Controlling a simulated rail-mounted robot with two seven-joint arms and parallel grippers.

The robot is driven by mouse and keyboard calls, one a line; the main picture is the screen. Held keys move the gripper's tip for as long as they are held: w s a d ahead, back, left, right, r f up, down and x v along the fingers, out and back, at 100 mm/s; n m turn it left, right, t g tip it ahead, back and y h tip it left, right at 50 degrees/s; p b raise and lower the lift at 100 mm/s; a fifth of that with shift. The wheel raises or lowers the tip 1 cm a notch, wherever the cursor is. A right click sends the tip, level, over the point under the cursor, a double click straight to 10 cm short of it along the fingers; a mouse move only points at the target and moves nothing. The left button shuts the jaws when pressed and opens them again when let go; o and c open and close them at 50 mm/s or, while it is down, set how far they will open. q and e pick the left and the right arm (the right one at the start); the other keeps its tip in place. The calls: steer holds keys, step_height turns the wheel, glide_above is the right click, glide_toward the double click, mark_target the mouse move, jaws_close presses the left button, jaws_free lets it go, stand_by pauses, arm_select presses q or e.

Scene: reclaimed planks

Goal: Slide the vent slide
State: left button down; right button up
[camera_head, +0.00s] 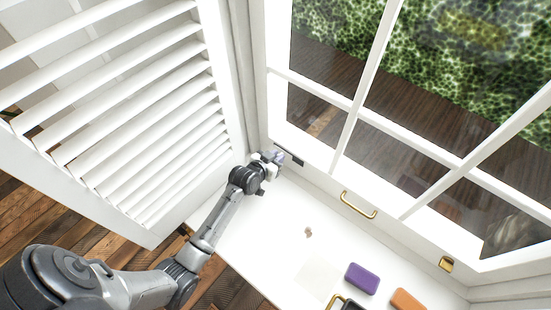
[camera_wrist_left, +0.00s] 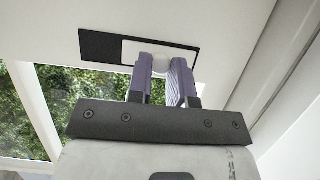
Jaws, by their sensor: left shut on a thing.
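The vent slide is a white plate (camera_wrist_left: 136,50) in a dark slot (camera_wrist_left: 97,46) on the white window frame. The dark slot also shows in the head view (camera_head: 292,155) at the window's lower left. In the left wrist view more of the dark slot is bare to the left of the plate, with a thin strip to the right. My left gripper (camera_head: 278,155) is at the slot. Its purple-grey fingers (camera_wrist_left: 161,68) are shut on the slide's small white knob (camera_wrist_left: 161,58), which is partly hidden between them. My right gripper is not in view.
A white louvred shutter (camera_head: 150,160) stands left of my left arm. A brass handle (camera_head: 358,205) and a brass latch (camera_head: 446,264) are on the window frame. A purple block (camera_head: 362,278), an orange block (camera_head: 407,301) and small brown bits (camera_head: 308,232) lie on the white sill (camera_head: 265,240).

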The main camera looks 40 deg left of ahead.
arm_select(q)
steer(key=c, duration=1)
jaws_free()
steer(key=shift+a, duration=0.3)
steer(key=shift+d, duration=0.1)
steer(key=shift+s, duration=0.1)
steer(key=shift+p+v, duration=1.7)
steer(key=shift+v, duration=5.15)
steer(key=shift+r, duration=0.1)
